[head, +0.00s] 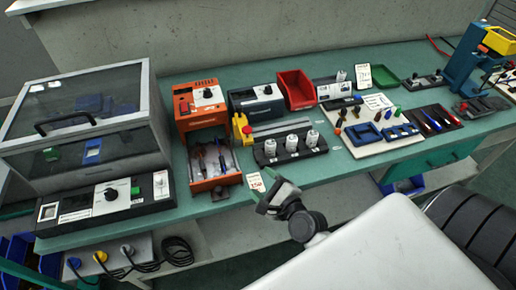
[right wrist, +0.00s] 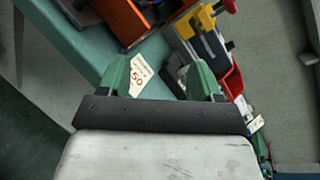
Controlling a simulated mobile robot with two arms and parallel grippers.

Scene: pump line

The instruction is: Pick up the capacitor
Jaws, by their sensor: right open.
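Several white cylinders that look like capacitors stand upright in a black rack (head: 291,149) near the front edge of the bench in the head view. One of these likely capacitors (head: 270,148) is at the rack's left end. I cannot tell for sure which one the task means. My right gripper (head: 268,197) is open and empty, in front of and below the rack, near the bench edge. In the right wrist view its two green fingers (right wrist: 158,75) are spread apart, with a price-like paper tag (right wrist: 139,76) beyond them. My left gripper is not in view.
An orange unit with an open drawer (head: 213,165) is left of the rack. A yellow-and-red part (head: 243,127) stands just behind. A clear-lidded case (head: 85,110) fills the left.

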